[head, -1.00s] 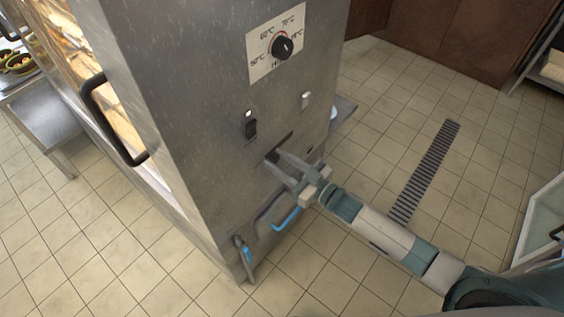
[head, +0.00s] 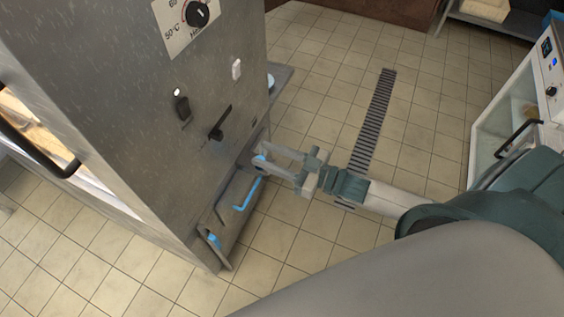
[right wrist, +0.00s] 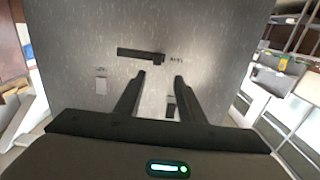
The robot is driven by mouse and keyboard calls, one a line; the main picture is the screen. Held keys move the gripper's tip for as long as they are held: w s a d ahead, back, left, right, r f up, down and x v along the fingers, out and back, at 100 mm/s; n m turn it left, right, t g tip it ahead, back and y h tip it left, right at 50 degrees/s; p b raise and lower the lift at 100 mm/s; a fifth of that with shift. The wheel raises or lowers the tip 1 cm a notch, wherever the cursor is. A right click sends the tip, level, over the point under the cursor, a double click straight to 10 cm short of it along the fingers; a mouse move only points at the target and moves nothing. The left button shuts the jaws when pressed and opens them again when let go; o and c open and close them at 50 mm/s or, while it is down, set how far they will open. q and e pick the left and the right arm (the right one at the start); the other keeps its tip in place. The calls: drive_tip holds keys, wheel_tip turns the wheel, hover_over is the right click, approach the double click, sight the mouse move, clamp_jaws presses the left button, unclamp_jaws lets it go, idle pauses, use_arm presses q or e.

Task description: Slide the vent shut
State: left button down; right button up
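The vent is a dark slot in the steel side of the cabinet, with a black slider knob (head: 215,134) at its lower-left end in the head view. The rest of the slot shows dark up to the right. In the right wrist view the knob (right wrist: 158,58) is at the slot's right end, beside a small label. My right gripper (head: 262,156) is open and empty, apart from the panel's knob, below and right of it in the head view. Its two fingertips (right wrist: 159,76) show a clear gap in the right wrist view. My left gripper is not in view.
A temperature dial (head: 196,13), a black switch (head: 182,108) and a white switch (head: 237,68) are on the same panel. Blue-marked bent handles or pipes (head: 249,194) stick out low on the cabinet. A floor drain (head: 373,120) and open tiles lie to the right.

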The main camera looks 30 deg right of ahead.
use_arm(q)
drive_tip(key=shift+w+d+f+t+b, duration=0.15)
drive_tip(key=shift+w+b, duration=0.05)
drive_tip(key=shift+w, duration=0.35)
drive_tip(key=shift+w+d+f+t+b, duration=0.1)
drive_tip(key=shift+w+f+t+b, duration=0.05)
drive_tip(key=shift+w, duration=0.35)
use_arm(e)
drive_tip(key=v, duration=0.4)
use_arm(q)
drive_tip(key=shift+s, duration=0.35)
